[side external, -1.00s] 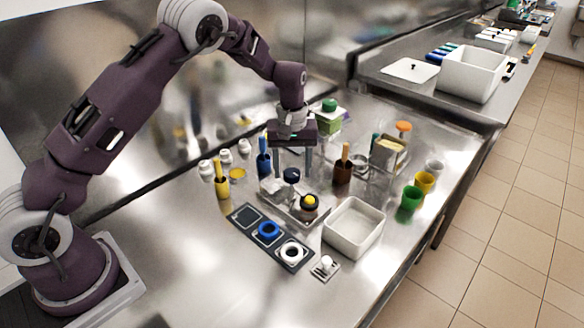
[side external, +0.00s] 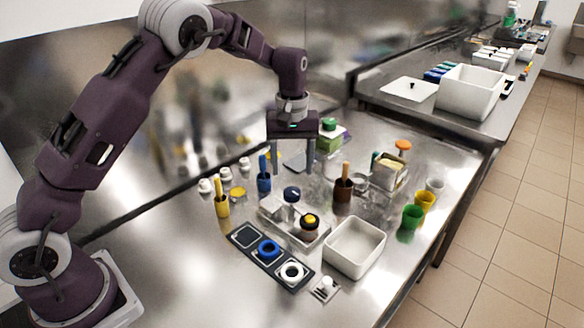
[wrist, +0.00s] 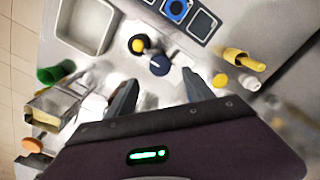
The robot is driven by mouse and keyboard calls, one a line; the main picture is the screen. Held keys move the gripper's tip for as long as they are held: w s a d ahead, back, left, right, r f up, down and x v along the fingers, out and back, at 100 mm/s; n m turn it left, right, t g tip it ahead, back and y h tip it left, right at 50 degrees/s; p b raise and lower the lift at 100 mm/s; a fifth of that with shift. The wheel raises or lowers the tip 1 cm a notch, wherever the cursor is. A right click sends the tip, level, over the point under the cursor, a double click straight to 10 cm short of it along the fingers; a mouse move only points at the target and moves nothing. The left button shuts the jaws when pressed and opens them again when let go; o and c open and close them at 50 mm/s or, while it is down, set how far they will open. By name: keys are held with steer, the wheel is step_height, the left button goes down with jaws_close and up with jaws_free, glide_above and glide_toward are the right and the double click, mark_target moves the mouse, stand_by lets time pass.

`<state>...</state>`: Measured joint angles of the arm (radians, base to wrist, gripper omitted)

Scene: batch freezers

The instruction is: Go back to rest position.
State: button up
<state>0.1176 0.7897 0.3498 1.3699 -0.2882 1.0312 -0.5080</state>
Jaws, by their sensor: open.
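My gripper (side external: 292,171) is open and empty, pointing down above the steel counter. It hangs above and behind a small metal tray (side external: 268,213) that holds a dark-blue-topped item (side external: 291,194) and a dark item with a yellow top (side external: 310,221). In the wrist view, the gripper's two fingers (wrist: 158,92) are spread apart with nothing between them. The dark blue knob (wrist: 159,65) and the yellow-topped item (wrist: 139,44) lie beyond the fingertips there.
A yellow-handled pot (side external: 222,205), a blue one (side external: 263,182) and a brown one (side external: 342,190) stand close around. A white bin (side external: 354,248), a dark slotted strip (side external: 252,247) and a green cup (side external: 411,217) are nearer the front. Bottles and boxes stand behind.

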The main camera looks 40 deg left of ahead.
steer(key=s+d+r+m+t+h, duration=0.1)
steer(key=s+r+m+t, duration=0.1)
steer(key=s+r, duration=0.7)
steer(key=s+d+r+m+t, duration=0.1)
steer(key=s+d+r+m, duration=0.1)
steer(key=s+r, duration=0.65)
steer(key=s+m+t, duration=0.1)
steer(key=s+m, duration=0.1)
steer(key=s, duration=0.6)
steer(key=s+f+m+t+y, duration=0.1)
steer(key=s+m, duration=0.2)
steer(key=s, duration=0.5)
steer(key=shift+s+d+f+t, duration=0.2)
steer(key=shift+d+f+t, duration=0.1)
